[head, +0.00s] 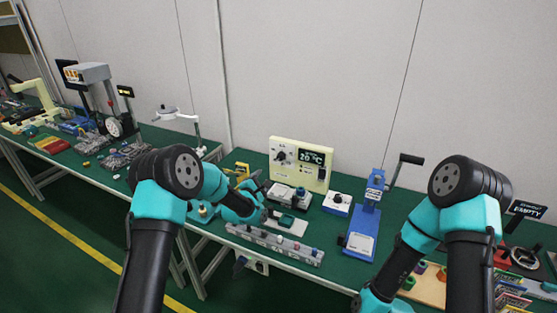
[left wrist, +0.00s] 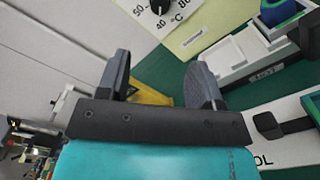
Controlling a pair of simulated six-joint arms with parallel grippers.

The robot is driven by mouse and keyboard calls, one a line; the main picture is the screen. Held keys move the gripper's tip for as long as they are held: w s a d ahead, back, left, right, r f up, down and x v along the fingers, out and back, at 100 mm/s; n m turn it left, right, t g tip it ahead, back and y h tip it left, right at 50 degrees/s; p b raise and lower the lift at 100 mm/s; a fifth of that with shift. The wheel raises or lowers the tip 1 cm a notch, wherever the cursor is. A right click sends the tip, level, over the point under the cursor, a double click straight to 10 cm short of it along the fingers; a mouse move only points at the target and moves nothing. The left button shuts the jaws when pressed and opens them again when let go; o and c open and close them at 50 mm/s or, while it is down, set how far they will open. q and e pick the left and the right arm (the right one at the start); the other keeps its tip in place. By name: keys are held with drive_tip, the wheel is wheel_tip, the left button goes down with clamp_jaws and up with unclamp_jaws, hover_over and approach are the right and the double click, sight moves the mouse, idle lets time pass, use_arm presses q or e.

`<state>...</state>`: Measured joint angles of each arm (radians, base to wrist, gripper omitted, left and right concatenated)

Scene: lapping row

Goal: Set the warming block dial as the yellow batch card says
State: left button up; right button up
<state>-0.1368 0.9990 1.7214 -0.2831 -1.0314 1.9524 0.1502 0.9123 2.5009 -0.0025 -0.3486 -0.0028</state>
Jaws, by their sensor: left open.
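The warming block's cream panel (head: 318,178) stands upright at the back of the green bench, with a display (head: 311,157) that reads 20 °C. Its black dial (head: 281,156) is on the panel's left side. The dial (left wrist: 158,6) also shows at the top of the left wrist view, partly cut off, with 40, 50 and 80 marks around it. A yellow piece (head: 242,169), perhaps the batch card, is left of the panel; its writing is unreadable. It shows partly hidden in the left wrist view (left wrist: 150,95). My left gripper (head: 256,184) is open and empty, in front of the panel's left side.
A grey rail with several knobs (head: 275,242) lies along the bench's front edge. Right of the panel are a small white box with a dark knob (head: 337,203) and a blue lever press (head: 362,235). Left, a white stand (head: 196,130) rises from the bench.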

sight(280, 159)
use_arm(q)
drive_tip(key=shift+x, duration=8.7)
drive_tip(key=shift+c, duration=0.3)
drive_tip(key=c, duration=0.9)
drive_tip(key=shift+o, duration=0.2)
drive_tip(key=shift+m, duration=3.5)
